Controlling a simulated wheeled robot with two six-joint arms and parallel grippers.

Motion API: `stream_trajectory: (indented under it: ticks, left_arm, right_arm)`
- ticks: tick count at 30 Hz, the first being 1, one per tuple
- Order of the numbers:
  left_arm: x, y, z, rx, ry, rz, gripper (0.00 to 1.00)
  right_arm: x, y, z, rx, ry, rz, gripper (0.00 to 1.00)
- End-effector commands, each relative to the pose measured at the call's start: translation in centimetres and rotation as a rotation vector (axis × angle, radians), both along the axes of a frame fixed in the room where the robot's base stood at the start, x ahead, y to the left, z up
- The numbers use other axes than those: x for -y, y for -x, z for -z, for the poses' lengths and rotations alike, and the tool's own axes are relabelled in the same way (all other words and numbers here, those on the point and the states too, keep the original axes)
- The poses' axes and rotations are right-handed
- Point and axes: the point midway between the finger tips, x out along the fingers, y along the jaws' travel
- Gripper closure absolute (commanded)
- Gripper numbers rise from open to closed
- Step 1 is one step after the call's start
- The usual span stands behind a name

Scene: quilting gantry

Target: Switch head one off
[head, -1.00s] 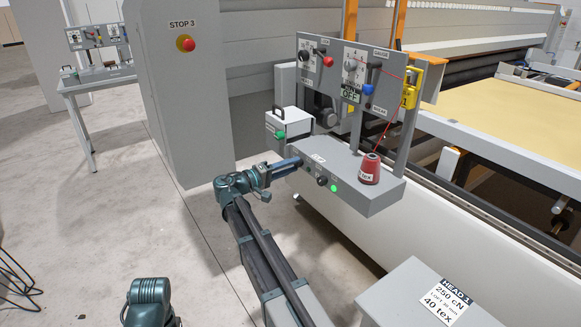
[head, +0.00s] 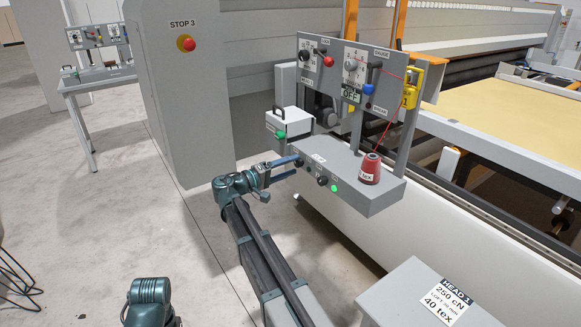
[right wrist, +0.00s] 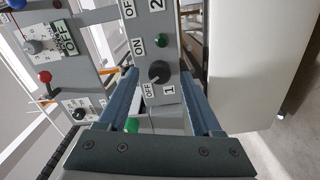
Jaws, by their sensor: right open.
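The head one knob (right wrist: 158,72) is black and sits on the grey switch panel (right wrist: 168,96), marked OFF, ON and 1. Its pale mark seems to point towards OFF, but it is small. The small lamp (right wrist: 160,40) beside it is dark green and looks unlit. My right gripper (right wrist: 159,74) is open, with one finger on each side of the knob. In the head view the right gripper (head: 292,166) is at the left end of the box front. My left gripper is out of view.
A second black knob (head: 322,180) and a bright green lamp (head: 334,188) lie further right on the box. A red thread cone (head: 370,169) stands on top. A white box with a green button (head: 281,135) is close behind my gripper. A red stop button (head: 189,44) is on the cabinet.

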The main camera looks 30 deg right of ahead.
Motion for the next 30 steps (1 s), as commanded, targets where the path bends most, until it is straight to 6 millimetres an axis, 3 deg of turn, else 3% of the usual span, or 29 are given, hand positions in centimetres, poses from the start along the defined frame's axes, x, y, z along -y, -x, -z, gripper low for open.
stream_trajectory:
  ticks: [18, 24, 30]
  left_arm:
    - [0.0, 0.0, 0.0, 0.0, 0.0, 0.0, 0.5]
    - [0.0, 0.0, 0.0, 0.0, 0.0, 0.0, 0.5]
    - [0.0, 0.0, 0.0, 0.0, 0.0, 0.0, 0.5]
  right_arm:
    - [-11.6, 0.8, 0.0, 0.0, 0.0, -0.004, 0.34]
    - [-13.1, 1.0, 0.0, 0.0, 0.0, -0.002, 0.34]
    - [-13.4, 1.0, 0.0, 0.0, 0.0, -0.001, 0.34]
